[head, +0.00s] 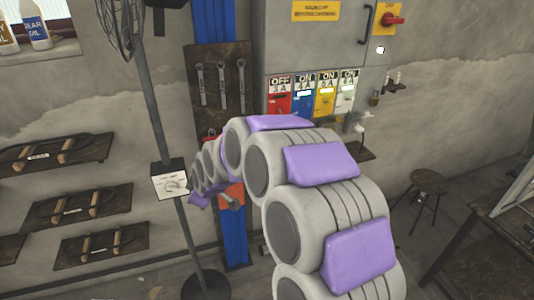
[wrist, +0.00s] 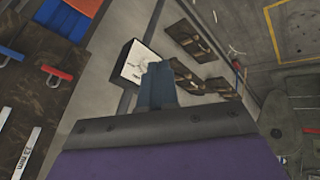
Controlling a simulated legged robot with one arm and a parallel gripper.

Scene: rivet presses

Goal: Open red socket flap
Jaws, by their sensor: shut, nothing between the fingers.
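The red panel (head: 278,103), marked OFF, is the leftmost of the coloured panels on the grey cabinet in the head view. My arm crosses just below it, and I cannot make out a separate flap or its state. My gripper (wrist: 157,75) shows in the wrist view with its blue-grey fingers together and nothing between them. It points toward the white box on the fan pole, away from the red panel. In the head view the arm's far end is small and lies left of and below the panels. The red panel cannot be made out in the wrist view.
Blue (head: 302,101), yellow (head: 325,101) and white (head: 347,98) panels stand beside the red one. A fan pole with a white box (head: 169,181) stands close to my arm's end. A wrench board (head: 222,60) hangs left of the cabinet. A stool (head: 428,178) stands right.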

